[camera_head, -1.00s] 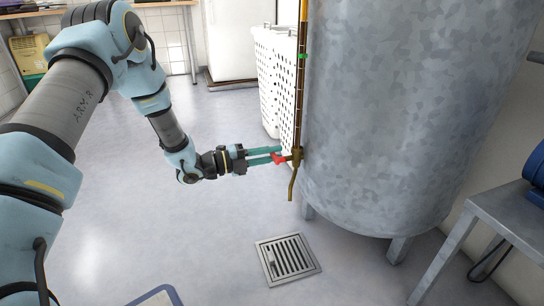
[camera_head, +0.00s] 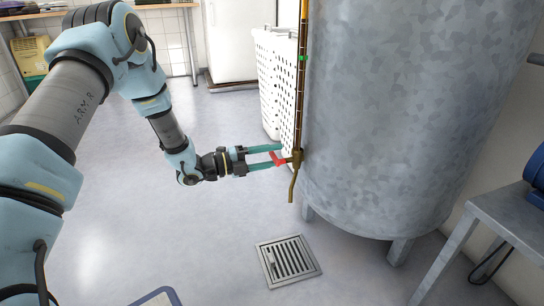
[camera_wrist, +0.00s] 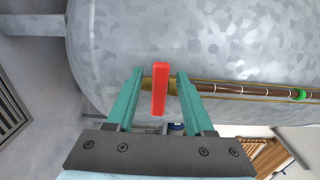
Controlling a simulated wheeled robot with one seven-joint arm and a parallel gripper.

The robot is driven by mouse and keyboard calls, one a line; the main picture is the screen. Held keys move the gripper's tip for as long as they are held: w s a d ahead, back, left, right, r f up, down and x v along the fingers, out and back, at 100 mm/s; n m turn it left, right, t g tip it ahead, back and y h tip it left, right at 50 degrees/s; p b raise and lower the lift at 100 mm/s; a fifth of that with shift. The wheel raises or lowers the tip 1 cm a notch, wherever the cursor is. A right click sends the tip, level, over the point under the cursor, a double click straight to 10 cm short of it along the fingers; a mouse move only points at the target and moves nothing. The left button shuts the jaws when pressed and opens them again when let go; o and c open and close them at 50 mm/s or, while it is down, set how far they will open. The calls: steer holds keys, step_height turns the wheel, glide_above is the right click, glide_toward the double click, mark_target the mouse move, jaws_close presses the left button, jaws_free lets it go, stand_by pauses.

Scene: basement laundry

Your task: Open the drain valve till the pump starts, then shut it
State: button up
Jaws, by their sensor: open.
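The brass drain valve (camera_head: 296,162) sits low on the left side of the grey metal tank (camera_head: 400,100), its spout pointing down. Its red lever (camera_head: 277,159) points left toward my gripper. My gripper (camera_head: 281,155) is open, its two teal fingers on either side of the lever. In the wrist view the red lever (camera_wrist: 159,90) stands between the open fingers (camera_wrist: 160,74), with a gap on both sides. No water shows at the spout. A sight tube (camera_head: 299,100) with a green marker (camera_head: 302,57) rises above the valve.
A floor drain grate (camera_head: 288,260) lies below and in front of the valve. A white perforated basket (camera_head: 272,80) stands behind the tube. A metal table (camera_head: 510,215) with a blue object (camera_head: 537,175), cut off by the frame, is at the right. The floor left of the valve is clear.

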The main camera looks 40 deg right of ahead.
steer(key=p+v, duration=0.4)
steer(key=v, duration=0.6)
steer(key=shift+w+a, duration=0.15)
steer(key=shift+a, duration=0.25)
